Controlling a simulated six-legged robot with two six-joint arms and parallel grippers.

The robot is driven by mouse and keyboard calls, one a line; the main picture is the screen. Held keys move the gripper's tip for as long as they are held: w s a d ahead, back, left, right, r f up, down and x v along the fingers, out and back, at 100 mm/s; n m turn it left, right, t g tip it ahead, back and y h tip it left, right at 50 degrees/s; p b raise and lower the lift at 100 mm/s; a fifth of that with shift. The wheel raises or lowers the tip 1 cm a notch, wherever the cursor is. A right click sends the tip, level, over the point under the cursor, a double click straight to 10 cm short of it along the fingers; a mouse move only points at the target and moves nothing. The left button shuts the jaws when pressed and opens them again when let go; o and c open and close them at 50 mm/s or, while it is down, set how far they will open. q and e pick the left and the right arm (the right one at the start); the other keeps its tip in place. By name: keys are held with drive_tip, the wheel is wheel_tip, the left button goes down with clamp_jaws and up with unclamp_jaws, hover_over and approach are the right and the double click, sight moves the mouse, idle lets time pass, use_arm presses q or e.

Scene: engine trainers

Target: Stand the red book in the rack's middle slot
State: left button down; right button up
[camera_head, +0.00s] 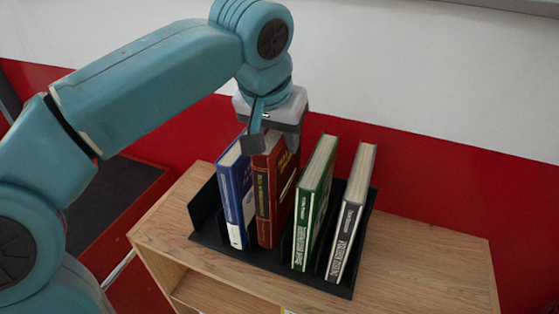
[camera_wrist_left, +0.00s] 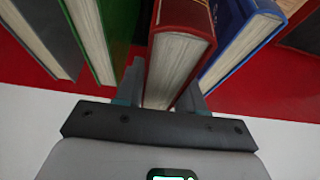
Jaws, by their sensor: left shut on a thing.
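The red book (camera_head: 264,200) stands upright in the black rack (camera_head: 204,207), between a blue book on its left and a green book on its right. My left gripper (camera_head: 268,140) is above the rack, pointing down, shut on the top of the red book. In the left wrist view the red book (camera_wrist_left: 183,50) sits between the two fingers. Its lower end looks down at the rack floor, but I cannot tell whether it touches. My right gripper is not in view.
The rack also holds the blue book (camera_head: 237,200), the green book (camera_head: 313,205) and a grey book (camera_head: 350,220). The rack stands on a wooden cabinet (camera_head: 430,262), whose top is clear at the right. A red and white wall is behind.

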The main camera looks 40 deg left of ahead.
sight(280, 179)
use_arm(q)
drive_tip(key=shift+w+a+f, duration=0.15)
drive_tip(key=shift+w+f, duration=0.1)
drive_tip(key=shift+f, duration=0.1)
wheel_tip(280, 179, down, 2)
drive_tip(key=shift+f, duration=0.2)
drive_tip(key=shift+s+d+f, duration=0.2)
drive_tip(key=shift+f, duration=0.3)
drive_tip(key=shift+w+a+f, duration=0.1)
drive_tip(key=shift+w+a, duration=0.05)
drive_tip(key=shift+w, duration=0.05)
drive_tip(key=shift+f+b, duration=0.15)
drive_tip(key=shift+b, duration=0.25)
drive_tip(key=c, duration=0.7)
unclamp_jaws()
drive_tip(key=shift+s, duration=0.2)
drive_tip(key=shift+w, duration=0.15)
